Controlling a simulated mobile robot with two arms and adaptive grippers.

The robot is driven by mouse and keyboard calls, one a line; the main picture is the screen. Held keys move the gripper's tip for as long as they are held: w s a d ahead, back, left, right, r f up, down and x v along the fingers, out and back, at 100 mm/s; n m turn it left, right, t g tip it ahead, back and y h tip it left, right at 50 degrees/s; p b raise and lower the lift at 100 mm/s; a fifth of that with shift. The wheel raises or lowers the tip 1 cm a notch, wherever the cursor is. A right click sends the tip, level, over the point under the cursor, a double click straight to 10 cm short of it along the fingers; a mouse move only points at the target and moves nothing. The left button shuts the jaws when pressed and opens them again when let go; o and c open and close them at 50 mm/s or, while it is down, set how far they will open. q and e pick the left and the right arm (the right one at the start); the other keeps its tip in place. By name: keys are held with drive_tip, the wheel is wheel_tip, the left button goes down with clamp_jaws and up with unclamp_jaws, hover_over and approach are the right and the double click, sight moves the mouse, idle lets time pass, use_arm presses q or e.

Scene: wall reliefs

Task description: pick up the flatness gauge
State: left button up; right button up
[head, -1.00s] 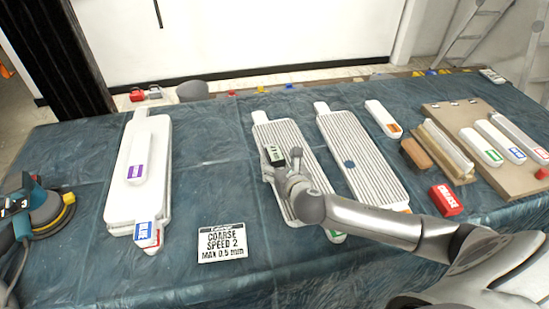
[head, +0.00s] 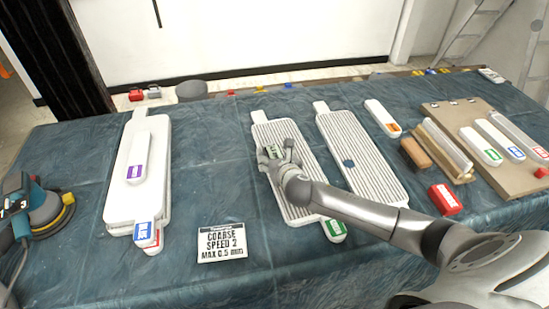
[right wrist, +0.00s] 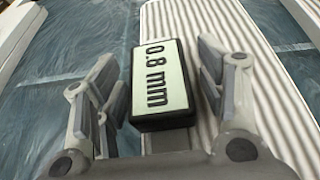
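The flatness gauge (head: 273,152) is a small black block with a pale green display. It sits on the upper part of the middle ribbed white panel (head: 303,187). In the right wrist view the gauge (right wrist: 163,80) reads "0.8 mm" and lies between the two fingers. My right gripper (head: 279,154) is over the gauge, with one finger on each side. Its fingers (right wrist: 160,92) are spread, and narrow gaps show between them and the gauge's sides. In the head view the gripper partly hides the gauge. My left gripper is out of view.
A second ribbed panel (head: 362,160) lies just right. White stacked panels (head: 122,205) lie left, a sander (head: 42,212) at far left. A sign (head: 222,243) reads "COARSE SPEED 2 MAX 0.5 mm". A red block (head: 445,199) and a board (head: 510,180) with sanding blocks are right.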

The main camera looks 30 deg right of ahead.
drive_tip(key=c, duration=0.9)
drive_tip(key=shift+c, duration=0.5)
drive_tip(key=shift+r, duration=0.15)
